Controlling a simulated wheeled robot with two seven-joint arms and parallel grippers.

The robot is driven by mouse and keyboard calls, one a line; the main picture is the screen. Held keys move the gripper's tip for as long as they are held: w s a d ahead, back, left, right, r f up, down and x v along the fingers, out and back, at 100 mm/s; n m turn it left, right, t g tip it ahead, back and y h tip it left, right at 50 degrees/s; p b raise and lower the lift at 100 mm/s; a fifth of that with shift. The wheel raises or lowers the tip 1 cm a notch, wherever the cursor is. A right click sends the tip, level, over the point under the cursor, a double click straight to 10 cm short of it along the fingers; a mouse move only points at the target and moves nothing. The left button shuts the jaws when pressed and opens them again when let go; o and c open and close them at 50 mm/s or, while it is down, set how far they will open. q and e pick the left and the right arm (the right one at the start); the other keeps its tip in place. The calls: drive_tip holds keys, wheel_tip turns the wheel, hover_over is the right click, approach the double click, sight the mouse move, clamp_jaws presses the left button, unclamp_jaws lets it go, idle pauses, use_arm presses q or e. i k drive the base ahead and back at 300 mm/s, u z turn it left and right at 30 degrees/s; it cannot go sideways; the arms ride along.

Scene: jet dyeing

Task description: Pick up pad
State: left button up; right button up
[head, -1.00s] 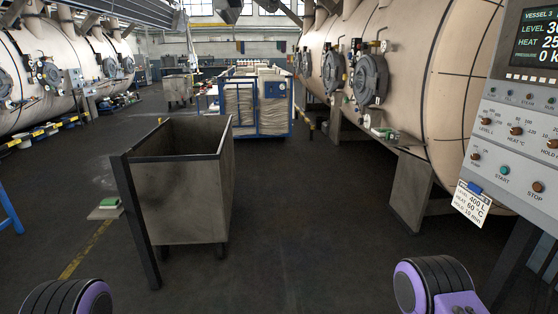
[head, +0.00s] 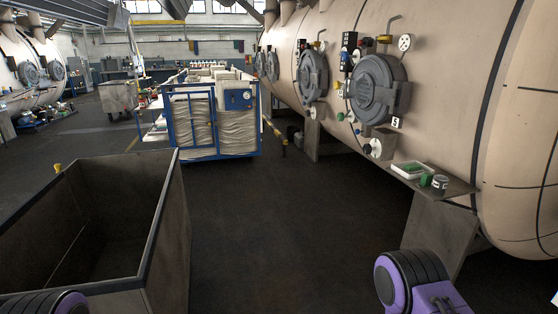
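A green pad (head: 412,168) appears to lie in a small white tray (head: 399,170) on a grey shelf (head: 458,188) fixed to the front of the large vessel at right. A second small green item (head: 426,180) is beside the tray, in front of a grey can (head: 440,183). Which of the green items is the pad of the task I cannot tell. Neither of my grippers is in view. Only purple and black parts of my arms show at the lower edge, well short of the shelf.
A large open grey bin (head: 168,230) stands close at left. A blue-framed cart (head: 215,153) with pale cloth stands ahead. The beige vessel (head: 460,90) with round hatches (head: 378,88) fills the right. The dark floor (head: 290,220) between bin and vessel is clear.

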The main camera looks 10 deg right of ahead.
sight(413, 169)
drive_tip(key=z, duration=0.55)
drive_tip(key=i, duration=2.35)
drive_tip(key=z, duration=0.7)
